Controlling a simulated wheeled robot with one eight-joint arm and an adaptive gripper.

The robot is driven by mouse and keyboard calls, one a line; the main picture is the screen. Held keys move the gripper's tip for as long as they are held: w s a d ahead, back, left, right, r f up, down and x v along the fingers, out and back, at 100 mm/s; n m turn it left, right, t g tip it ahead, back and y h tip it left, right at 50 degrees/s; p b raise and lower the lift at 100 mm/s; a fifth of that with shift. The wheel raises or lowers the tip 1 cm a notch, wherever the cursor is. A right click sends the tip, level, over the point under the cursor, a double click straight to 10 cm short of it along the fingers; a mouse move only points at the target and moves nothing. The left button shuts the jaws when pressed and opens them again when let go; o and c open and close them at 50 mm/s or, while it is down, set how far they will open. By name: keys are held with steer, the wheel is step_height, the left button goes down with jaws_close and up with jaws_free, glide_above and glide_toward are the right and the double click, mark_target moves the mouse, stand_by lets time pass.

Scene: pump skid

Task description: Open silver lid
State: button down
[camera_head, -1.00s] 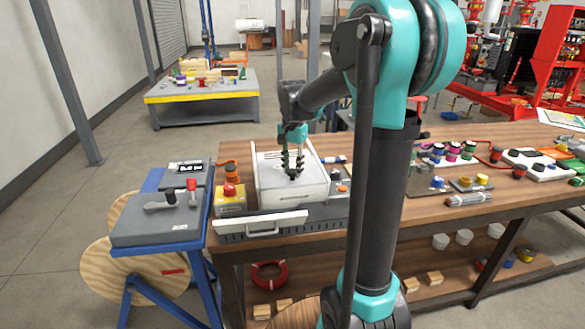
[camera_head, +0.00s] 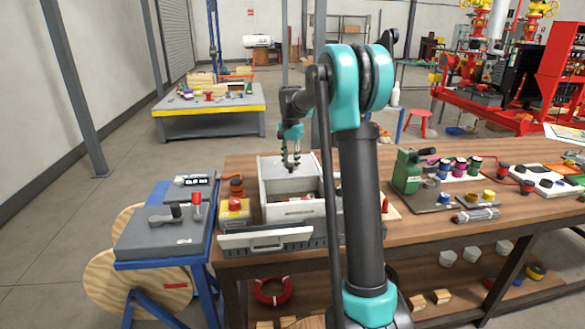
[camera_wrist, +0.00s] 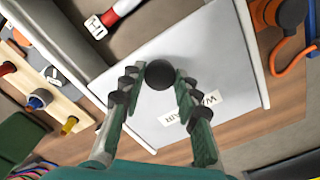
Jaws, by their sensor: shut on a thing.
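The silver lid (camera_wrist: 205,75) lies flat with a black round knob (camera_wrist: 159,75) and a printed label, partly hidden by a finger. My gripper (camera_wrist: 158,80) is shut on the knob, with its green fingers on either side of it. In the head view my gripper (camera_head: 291,164) is over the back part of the pale box (camera_head: 293,212). The front part of the box is uncovered. A red and white item (camera_wrist: 118,14) shows in the open space beside the lid in the wrist view.
A yellow box with a red button (camera_head: 235,207) stands left of the pale box. A white-handled drawer front (camera_head: 266,238) sticks out at the bench front. A green can (camera_head: 407,172) and several coloured parts stand to the right on the wooden bench (camera_head: 420,235).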

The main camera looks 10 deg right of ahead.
steer(key=shift+w, duration=0.3)
steer(key=c, duration=1.1)
jaws_free()
step_height(320, 180, up, 12)
